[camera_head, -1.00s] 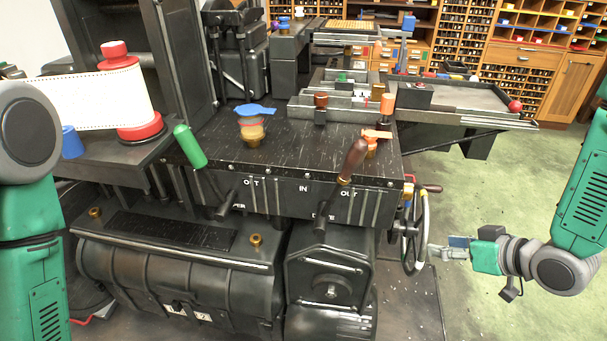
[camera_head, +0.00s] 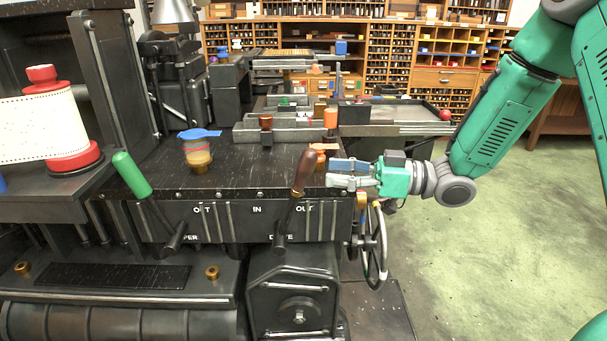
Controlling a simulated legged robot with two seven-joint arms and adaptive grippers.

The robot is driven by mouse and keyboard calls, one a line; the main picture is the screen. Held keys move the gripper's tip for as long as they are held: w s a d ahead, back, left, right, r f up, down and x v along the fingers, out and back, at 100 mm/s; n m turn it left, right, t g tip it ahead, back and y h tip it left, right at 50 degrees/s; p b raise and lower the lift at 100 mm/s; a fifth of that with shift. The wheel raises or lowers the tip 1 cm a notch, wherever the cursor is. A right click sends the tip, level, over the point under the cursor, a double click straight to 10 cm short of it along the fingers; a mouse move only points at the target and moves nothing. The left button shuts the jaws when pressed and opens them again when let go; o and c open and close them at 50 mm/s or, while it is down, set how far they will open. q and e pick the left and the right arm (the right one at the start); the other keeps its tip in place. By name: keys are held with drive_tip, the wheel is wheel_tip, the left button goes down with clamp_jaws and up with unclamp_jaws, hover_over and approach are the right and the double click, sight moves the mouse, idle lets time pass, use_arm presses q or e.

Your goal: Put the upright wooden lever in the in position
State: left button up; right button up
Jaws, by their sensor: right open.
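The wooden lever (camera_head: 304,172) has a brown handle and stands nearly upright, tilted slightly right, at the front of the black machine. Its dark shaft runs down to a pivot below the labels, between the IN label (camera_head: 257,209) and the right OUT label (camera_head: 304,209). My right gripper (camera_head: 335,174) is open and points left. Its fingertips are just right of the handle in the picture; I cannot tell whether they touch it. A second lever with a green handle (camera_head: 131,174) leans left on the machine's left part. My left gripper is not in view.
An orange piece (camera_head: 323,147) is close behind my right gripper. A handwheel (camera_head: 376,245) is below it. Green floor (camera_head: 480,260) is free at the right.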

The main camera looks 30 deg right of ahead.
sight(304, 170)
drive_tip(key=x, duration=0.5)
drive_tip(key=shift+b, duration=0.35)
drive_tip(key=shift+w+a, duration=0.35)
drive_tip(key=shift+w, duration=0.1)
drive_tip(key=shift+c, duration=0.4)
drive_tip(key=shift+a, duration=0.15)
clamp_jaws()
